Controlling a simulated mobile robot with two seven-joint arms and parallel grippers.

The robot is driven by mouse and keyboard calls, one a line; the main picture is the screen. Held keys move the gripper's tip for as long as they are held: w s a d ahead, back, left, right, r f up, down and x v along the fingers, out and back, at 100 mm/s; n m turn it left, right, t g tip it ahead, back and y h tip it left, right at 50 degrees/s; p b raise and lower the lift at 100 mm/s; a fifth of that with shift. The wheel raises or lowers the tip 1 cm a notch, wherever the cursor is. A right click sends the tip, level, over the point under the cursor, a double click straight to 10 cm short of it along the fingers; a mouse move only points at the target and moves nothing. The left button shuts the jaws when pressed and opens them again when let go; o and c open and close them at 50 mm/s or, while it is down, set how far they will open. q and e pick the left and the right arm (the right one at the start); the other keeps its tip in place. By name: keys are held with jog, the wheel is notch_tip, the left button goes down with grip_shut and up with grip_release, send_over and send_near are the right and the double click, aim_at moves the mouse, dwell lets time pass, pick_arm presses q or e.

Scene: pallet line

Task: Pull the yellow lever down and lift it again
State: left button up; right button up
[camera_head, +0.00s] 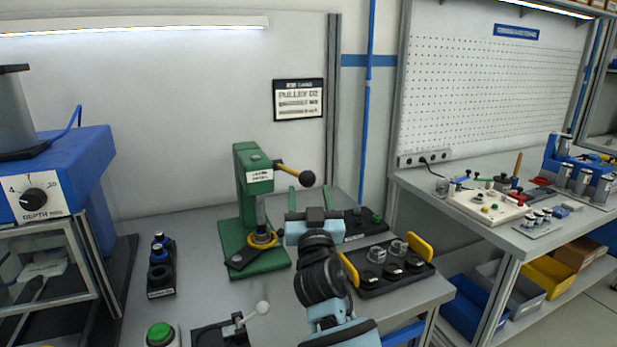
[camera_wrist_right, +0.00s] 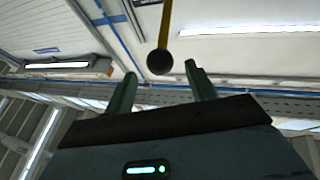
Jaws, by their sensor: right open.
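The yellow lever (camera_head: 290,171) with a black ball knob (camera_head: 308,178) sticks out to the right from the top of a green arbor press (camera_head: 250,200). In the right wrist view the yellow lever (camera_wrist_right: 165,28) and its black ball (camera_wrist_right: 159,61) show just past the fingertips, between their lines. My right gripper (camera_head: 310,190) is open and empty, with its two green fingers pointing up just below the ball. I cannot tell whether a finger touches the ball. My left gripper is not in view.
A black tray (camera_head: 389,290) with yellow handles and round parts lies right of my right arm. A small white-knobbed toggle (camera_head: 262,308) and a green button (camera_head: 160,334) are at the front. A blue machine (camera_head: 75,165) stands left.

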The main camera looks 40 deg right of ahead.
aim_at(308, 185)
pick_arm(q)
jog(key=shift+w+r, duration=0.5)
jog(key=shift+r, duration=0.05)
pick_arm(e)
jog(key=shift+x, duration=2.7)
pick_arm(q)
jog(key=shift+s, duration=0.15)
pick_arm(e)
grip_shut()
jog(key=shift+r, duration=0.15)
